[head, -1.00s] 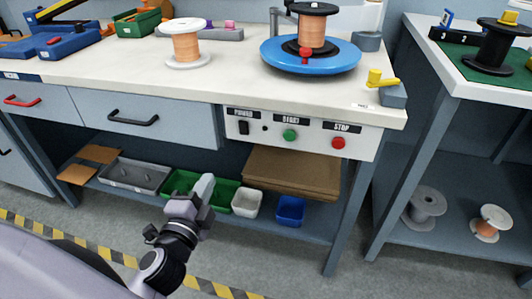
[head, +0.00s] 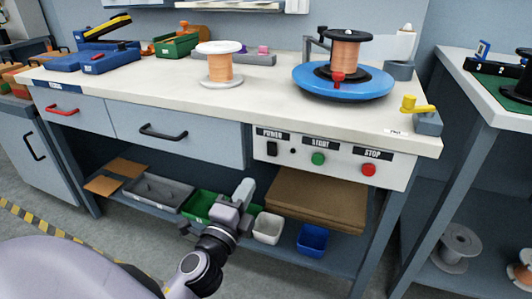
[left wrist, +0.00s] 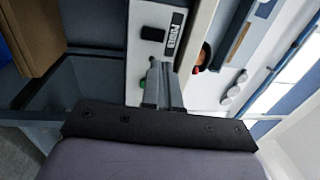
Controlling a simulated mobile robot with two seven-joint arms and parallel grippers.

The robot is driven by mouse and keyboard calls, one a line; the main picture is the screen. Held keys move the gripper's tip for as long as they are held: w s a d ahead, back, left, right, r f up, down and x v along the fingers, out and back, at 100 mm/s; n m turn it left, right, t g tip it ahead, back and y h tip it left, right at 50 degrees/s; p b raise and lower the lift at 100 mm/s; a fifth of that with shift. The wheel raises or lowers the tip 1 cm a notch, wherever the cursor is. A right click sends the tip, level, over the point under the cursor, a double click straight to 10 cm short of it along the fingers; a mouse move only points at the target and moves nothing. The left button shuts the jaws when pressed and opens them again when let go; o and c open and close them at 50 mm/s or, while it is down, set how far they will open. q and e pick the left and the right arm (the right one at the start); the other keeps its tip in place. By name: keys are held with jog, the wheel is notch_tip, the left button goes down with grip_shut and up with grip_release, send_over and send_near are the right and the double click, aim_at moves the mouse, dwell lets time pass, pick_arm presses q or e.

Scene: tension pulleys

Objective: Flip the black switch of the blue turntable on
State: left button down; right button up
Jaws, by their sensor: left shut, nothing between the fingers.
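The black switch (head: 272,149) sits under the POWER label on the pale control panel (head: 385,182) below the worktop. The blue turntable (head: 312,88) stands on the worktop above the panel and carries a copper-wound spool (head: 344,54). My left gripper (head: 243,190) is shut and empty, in front of the bench, below and left of the switch and apart from it. In the left wrist view the closed fingers (left wrist: 163,76) point toward the panel, and the black switch (left wrist: 153,34) shows beyond their tips. My right gripper is out of view.
A green START button (head: 318,158) and a red STOP button (head: 369,170) sit right of the switch. A drawer (head: 190,142) is at its left. The shelf below holds a cardboard stack (head: 315,200) and several bins. A yellow-handled device (head: 420,106) stands at the worktop's right corner.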

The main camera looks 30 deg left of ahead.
aim_at(270, 146)
pick_arm(q)
jog(key=p+x, duration=0.1)
jog(key=x, duration=1.1)
jog(key=shift+d, duration=0.1)
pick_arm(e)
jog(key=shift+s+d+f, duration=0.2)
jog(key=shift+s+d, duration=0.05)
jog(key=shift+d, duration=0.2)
